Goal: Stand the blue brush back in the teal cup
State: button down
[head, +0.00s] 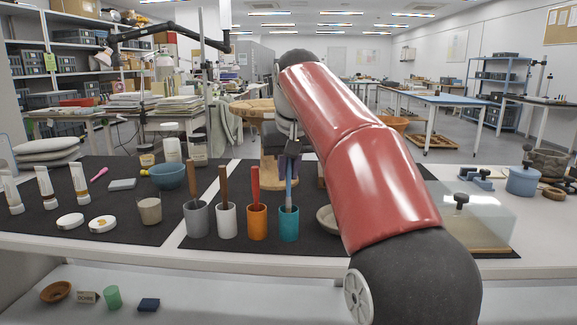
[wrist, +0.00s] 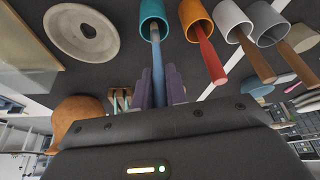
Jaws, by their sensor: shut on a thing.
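The teal cup (head: 289,225) stands upright at the right end of a row of cups on the dark mat; it also shows in the wrist view (wrist: 154,10). The blue brush (head: 289,190) is upright, its lower part inside the cup's mouth. The wrist view shows the brush (wrist: 157,60) running from between my fingers into the cup. My gripper (head: 290,148) is above the cup, shut on the upper part of the brush; its dark fingers (wrist: 160,88) lie on both sides of it.
Left of the teal cup stand an orange cup (head: 257,224) with a red handle, a white cup (head: 227,222) and a grey cup (head: 196,220) with brown handles. A pale round dish (head: 327,219) lies close on the right, partly behind my arm.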

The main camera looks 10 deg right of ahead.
aim_at(289, 179)
jog(key=shift+f+b, duration=1.15)
jog(key=shift+f, duration=0.75)
jog(key=c, duration=1.3)
grip_release()
jog(key=shift+c, duration=0.2)
jog(key=p+v, duration=0.2)
jog(key=v, duration=0.5)
jog(key=shift+r, duration=0.15)
jog(key=shift+s+r, duration=0.1)
jog(key=shift+r, duration=0.15)
